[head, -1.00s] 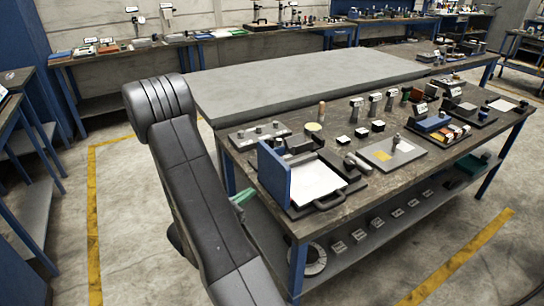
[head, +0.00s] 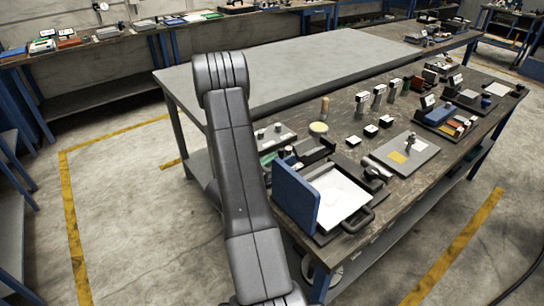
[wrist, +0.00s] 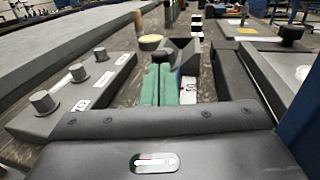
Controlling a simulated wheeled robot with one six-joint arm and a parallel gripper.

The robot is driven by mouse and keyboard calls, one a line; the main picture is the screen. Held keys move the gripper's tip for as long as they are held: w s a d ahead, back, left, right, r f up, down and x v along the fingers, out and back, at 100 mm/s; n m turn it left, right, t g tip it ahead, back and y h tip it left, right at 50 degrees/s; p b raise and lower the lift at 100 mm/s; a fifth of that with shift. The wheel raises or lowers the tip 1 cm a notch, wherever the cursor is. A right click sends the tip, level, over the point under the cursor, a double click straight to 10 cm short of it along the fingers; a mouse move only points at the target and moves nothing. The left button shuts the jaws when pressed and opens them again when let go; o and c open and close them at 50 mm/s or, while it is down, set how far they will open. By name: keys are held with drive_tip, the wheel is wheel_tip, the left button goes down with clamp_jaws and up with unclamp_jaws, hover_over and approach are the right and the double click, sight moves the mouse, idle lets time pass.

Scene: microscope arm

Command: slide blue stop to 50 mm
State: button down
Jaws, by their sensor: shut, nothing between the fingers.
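My gripper (wrist: 159,84) has two green fingers close together, shut and empty, over the bench beside a white label reading "50" (wrist: 188,89). In the head view my arm hides most of the gripper, with a little green showing beside it. A blue upright panel (head: 295,197) stands at the left side of a black tray with a white sheet (head: 340,197). Its dark blue edge also shows at the right of the wrist view (wrist: 302,125). A smaller blue block (head: 437,115) sits farther right on the bench. I cannot tell which blue piece is the stop.
A grey block with several round knobs (wrist: 75,88) lies left of the gripper. A yellow-topped round piece (head: 318,128) and a dark funnel-like piece (wrist: 183,50) stand ahead. A grey plate with a yellow patch (head: 402,154) lies right. The grey table (head: 300,65) behind is clear.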

drive_tip(key=shift+w+d, duration=0.25)
drive_tip(key=shift+w, duration=0.05)
drive_tip(key=shift+f, duration=0.1)
drive_tip(key=shift+w+d+b, duration=0.2)
drive_tip(key=shift+b, duration=0.3)
drive_tip(key=shift+w+d+b, duration=0.2)
drive_tip(key=shift+d+b, duration=0.05)
drive_tip(key=shift+b, duration=0.1)
